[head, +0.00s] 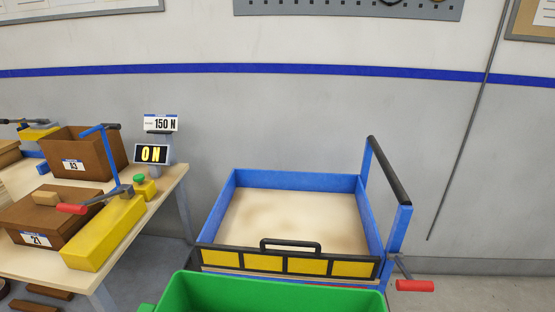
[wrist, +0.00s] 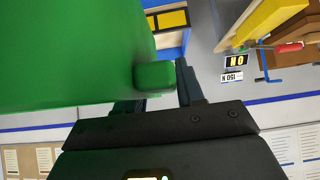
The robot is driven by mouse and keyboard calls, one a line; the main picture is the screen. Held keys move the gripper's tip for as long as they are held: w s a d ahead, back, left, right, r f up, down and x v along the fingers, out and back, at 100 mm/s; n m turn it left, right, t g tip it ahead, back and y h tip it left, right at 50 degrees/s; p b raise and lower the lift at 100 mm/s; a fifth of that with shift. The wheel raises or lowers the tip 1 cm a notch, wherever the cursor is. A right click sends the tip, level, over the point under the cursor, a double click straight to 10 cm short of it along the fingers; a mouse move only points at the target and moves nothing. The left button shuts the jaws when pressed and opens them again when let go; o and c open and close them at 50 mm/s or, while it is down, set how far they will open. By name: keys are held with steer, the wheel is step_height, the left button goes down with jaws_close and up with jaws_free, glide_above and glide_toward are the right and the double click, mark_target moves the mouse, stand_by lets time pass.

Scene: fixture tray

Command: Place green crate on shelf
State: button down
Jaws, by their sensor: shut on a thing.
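The green crate (head: 280,292) shows at the bottom edge of the head view, cut off by the frame, in front of a blue cart. In the wrist view the crate (wrist: 70,55) fills the upper left, very close. My gripper (wrist: 158,88) is shut on a small green block-like grip on the crate's side, with a dark finger on either side of it. My gripper is not visible in the head view. The crate's underside and what bears it are hidden. I see no clear shelf in either view.
The blue cart (head: 229,198) has a bare wooden bed, a yellow-and-black front panel and a tall handle at right. A workbench (head: 168,192) at left carries brown bins, a yellow clamp fixture (head: 107,232) and an "ON" display (head: 153,154). Floor is free at right.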

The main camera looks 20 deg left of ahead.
steer(key=w+d+f, duration=0.2)
steer(key=w, duration=0.1)
steer(key=w+d+f, duration=0.3)
steer(key=w, duration=0.1)
steer(key=w+d+f, duration=0.2)
steer(key=w+f, duration=0.1)
steer(key=shift+w+d+f, duration=0.15)
steer(key=shift+d, duration=0.05)
steer(key=w+d+f+m, duration=0.1)
steer(key=w+d+f, duration=0.7)
steer(key=d, duration=0.4)
steer(key=d+f+m+h, duration=0.1)
steer(key=d+f, duration=0.2)
steer(key=d, duration=0.6)
steer(key=w+d+f+h+b, duration=0.1)
steer(key=d+f, duration=0.3)
steer(key=d, duration=0.5)
steer(key=d+f+m+h, duration=0.1)
steer(key=d+f, duration=0.3)
steer(key=d, duration=0.5)
steer(key=shift+w+d+m, duration=0.15)
steer(key=shift+w+m, duration=0.15)
